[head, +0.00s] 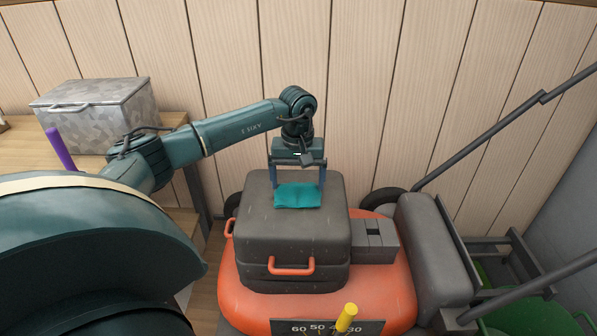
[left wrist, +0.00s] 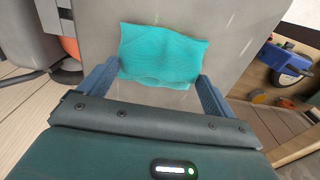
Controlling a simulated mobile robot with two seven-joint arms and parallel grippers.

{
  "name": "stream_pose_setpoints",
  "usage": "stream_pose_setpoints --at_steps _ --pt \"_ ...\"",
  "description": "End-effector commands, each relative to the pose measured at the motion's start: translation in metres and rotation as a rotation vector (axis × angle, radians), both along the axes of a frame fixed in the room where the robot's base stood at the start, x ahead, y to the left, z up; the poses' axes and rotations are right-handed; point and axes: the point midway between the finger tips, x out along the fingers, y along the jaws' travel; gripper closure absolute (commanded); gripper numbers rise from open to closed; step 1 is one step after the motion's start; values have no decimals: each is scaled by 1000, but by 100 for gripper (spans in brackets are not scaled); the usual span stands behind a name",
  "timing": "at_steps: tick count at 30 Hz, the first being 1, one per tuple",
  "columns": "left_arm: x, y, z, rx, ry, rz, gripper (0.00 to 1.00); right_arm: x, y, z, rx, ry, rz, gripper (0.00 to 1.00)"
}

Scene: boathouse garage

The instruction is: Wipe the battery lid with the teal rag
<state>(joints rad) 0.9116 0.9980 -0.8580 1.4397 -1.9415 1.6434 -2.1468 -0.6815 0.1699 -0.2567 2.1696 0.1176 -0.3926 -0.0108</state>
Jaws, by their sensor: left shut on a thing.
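The teal rag (head: 297,195) is between the two fingers of my left gripper (head: 297,184), which is shut on it. The rag is at the top of the dark grey battery lid (head: 270,219), near its middle; I cannot tell whether it presses on it. In the left wrist view the rag (left wrist: 163,55) spans the space between the blue fingertips, with the grey lid (left wrist: 105,22) behind it. Pale marks show on the lid. My right gripper is in neither view.
The lid is on an orange mower (head: 390,295) with an orange handle (head: 291,268) at its front. A yellow lever (head: 346,317) stands at the front. A grey grass box (head: 432,250) is at the right. A metal chest (head: 95,108) stands on a wooden bench at left.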

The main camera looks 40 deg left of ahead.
Motion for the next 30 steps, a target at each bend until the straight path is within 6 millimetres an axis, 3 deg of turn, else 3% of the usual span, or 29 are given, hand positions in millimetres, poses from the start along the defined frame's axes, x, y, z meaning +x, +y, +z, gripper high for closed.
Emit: stream_pose_setpoints --at_steps 22,30 --pt "-40 -29 -1 0 -1 -1 28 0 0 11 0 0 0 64" --pt "-47 -29 -3 -1 2 2 28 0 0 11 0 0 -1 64"
